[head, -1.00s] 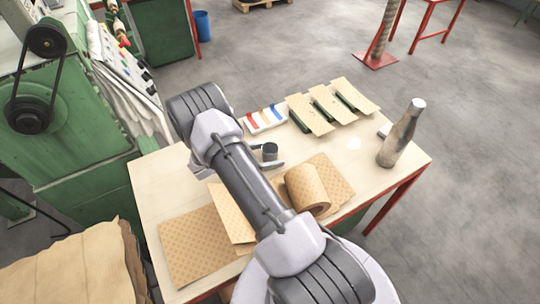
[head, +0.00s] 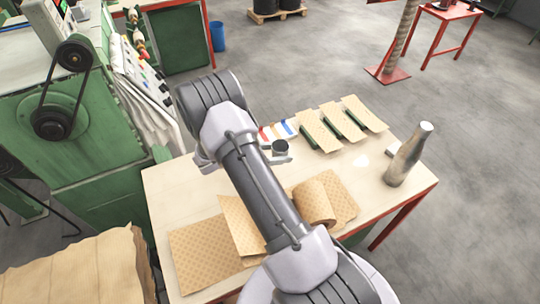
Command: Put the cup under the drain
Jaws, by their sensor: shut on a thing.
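A small dark grey cup (head: 281,146) shows just right of my arm, over the far part of the work table (head: 180,183). My gripper (head: 277,157) is shut on it; only a light finger edge shows beside and under the cup. My forearm hides the rest of the gripper. The cup looks upright and appears raised off the table, but its exact height cannot be told. No drain can be made out with certainty.
A paper roll (head: 315,203) and patterned sheets (head: 205,250) lie near the front. A green machine (head: 90,120) borders the left.

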